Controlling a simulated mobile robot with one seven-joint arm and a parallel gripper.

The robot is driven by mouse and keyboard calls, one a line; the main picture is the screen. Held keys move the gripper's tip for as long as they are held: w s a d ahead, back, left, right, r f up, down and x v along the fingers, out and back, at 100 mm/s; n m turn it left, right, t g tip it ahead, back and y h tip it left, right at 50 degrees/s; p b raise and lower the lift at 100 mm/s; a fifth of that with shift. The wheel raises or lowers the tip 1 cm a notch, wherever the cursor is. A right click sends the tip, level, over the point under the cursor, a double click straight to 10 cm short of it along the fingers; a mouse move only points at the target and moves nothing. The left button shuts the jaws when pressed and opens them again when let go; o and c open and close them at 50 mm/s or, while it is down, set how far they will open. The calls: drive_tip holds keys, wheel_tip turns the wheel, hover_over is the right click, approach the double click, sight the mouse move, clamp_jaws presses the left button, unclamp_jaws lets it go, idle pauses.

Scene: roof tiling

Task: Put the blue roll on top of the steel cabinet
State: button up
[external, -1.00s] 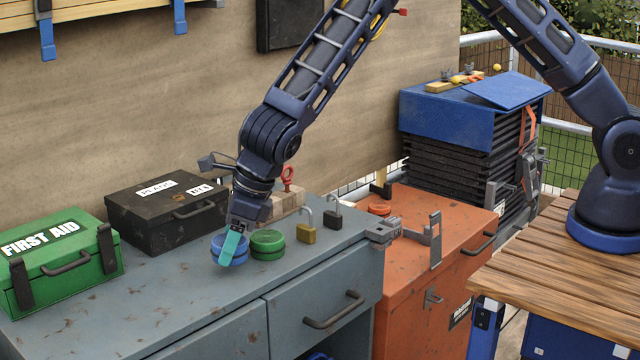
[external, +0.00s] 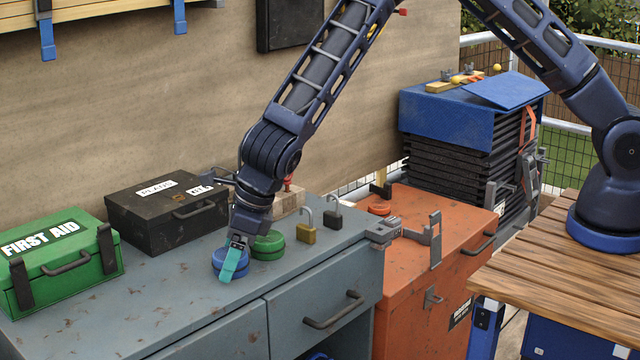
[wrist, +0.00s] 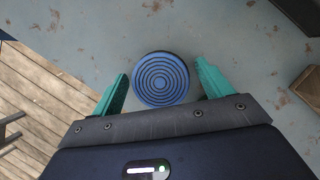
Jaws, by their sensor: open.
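The blue roll (external: 217,262) stands on the worn grey-blue metal cabinet (external: 330,262), to the left of a green roll (external: 268,242). In the wrist view the blue roll (wrist: 160,79) shows as a round face with concentric rings. My gripper (wrist: 162,76) is open, with one teal finger on each side of the roll and a visible gap to both. In the external view my gripper (external: 232,264) points down at the roll, and a teal finger hides part of it. I cannot tell the exact height of the fingertips.
A black box (external: 165,218) and a green first aid box (external: 62,262) stand to the left. A brass padlock (external: 306,233) and a dark padlock (external: 333,218) stand to the right. An orange cabinet (external: 405,285) adjoins on the right. The cabinet top's front is clear.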

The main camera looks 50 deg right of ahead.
drive_tip(key=v, duration=1.2)
drive_tip(key=shift+r, duration=0.1)
drive_tip(key=w+d+r+m+t+h, duration=0.1)
drive_tip(key=d+r+m, duration=0.4)
drive_tip(key=d, duration=0.4)
drive_tip(key=w+d+r+m+h, duration=0.15)
drive_tip(key=d+r+m, duration=0.35)
drive_tip(key=d, duration=0.5)
drive_tip(key=d+r+m+t+h, duration=0.1)
drive_tip(key=d+r+m+h, duration=0.1)
drive_tip(key=d+r+m, duration=0.5)
drive_tip(key=s+d+r+m, duration=0.2)
drive_tip(key=s+d+m, duration=0.3)
drive_tip(key=d, duration=0.4)
drive_tip(key=s+d+r+m, duration=0.3)
drive_tip(key=d+m, duration=0.3)
drive_tip(key=d, duration=0.4)
drive_tip(key=s+d+m, duration=0.6)
drive_tip(key=s+m, duration=0.2)
drive_tip(key=s, duration=0.1)
drive_tip(key=s+d+r+m+y, duration=0.1)
drive_tip(key=s+d+m, duration=0.5)
drive_tip(key=s+m, duration=0.2)
drive_tip(key=shift+s+r+m+g, duration=0.3)
drive_tip(key=shift+s+m, duration=0.1)
drive_tip(key=shift+m, duration=0.1)
